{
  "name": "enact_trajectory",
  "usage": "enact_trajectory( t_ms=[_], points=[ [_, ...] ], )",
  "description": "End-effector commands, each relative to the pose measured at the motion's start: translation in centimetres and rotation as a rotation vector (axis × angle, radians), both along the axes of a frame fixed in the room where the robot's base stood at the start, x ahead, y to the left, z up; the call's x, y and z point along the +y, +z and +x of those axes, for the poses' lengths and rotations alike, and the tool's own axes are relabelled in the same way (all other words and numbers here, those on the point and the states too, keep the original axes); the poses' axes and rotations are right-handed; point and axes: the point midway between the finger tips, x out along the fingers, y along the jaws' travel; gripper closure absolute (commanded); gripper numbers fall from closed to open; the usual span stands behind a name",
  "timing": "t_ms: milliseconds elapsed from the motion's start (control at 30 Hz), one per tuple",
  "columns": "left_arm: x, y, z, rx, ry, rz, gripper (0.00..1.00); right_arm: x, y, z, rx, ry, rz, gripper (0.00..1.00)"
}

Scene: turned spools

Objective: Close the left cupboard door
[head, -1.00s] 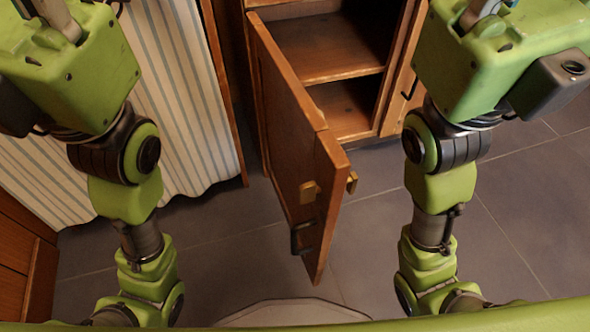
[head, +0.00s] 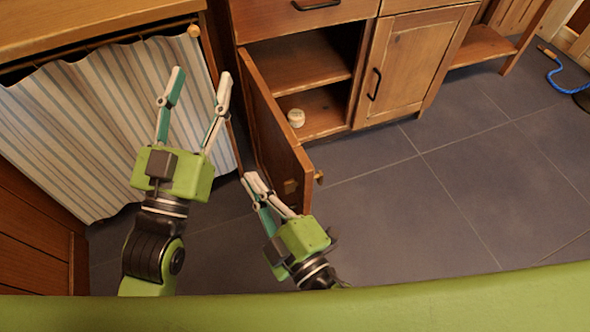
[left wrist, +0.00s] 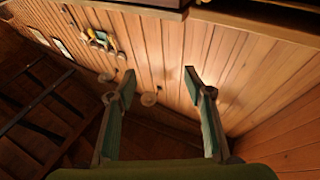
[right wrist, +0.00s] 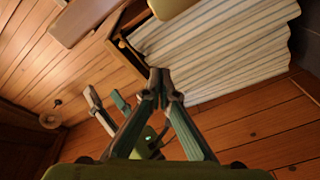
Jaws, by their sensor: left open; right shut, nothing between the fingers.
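The left cupboard door (head: 272,122) is brown wood and stands wide open, hinged at the cupboard's left side and swung out toward me. A small knob (head: 320,177) shows by its free edge. My right gripper (head: 249,179) is shut and empty, at the door's outer face near its lower free end. I cannot tell whether it touches the door. It also shows in the right wrist view (right wrist: 160,80). My left gripper (head: 201,75) is open and empty, left of the door before the striped curtain. The left wrist view shows its spread fingers (left wrist: 157,80) with nothing between them.
The cupboard's interior shows a shelf (head: 300,60) and a small pale round object (head: 296,117). The right cupboard door (head: 412,62) is closed. A striped curtain (head: 70,130) hangs at the left. A blue rope (head: 562,75) lies far right.

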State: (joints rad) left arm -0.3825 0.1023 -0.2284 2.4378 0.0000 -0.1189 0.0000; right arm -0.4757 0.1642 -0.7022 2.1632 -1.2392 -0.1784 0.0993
Motion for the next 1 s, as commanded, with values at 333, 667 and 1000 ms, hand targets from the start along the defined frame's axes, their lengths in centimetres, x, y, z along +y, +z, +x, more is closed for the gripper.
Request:
enact_trajectory(
  t_ms=[333, 667, 1000],
  points=[
    [1.8, -11.8, -1.1, 0.607, 0.037, 0.147, 0.53, -3.7, -1.6, -8.1, -0.084, -0.32, -0.54, 1.0],
    [2.5, -14.8, -2.6, 0.738, 0.045, 0.177, 0.53, -4.4, 0.4, -9.5, -0.172, -0.401, -0.613, 1.0],
    [2.3, -14.2, -2.2, 0.707, 0.042, 0.17, 0.53, -3.6, 0.5, -2.8, -0.17, -0.402, -0.608, 1.0]
  ],
)
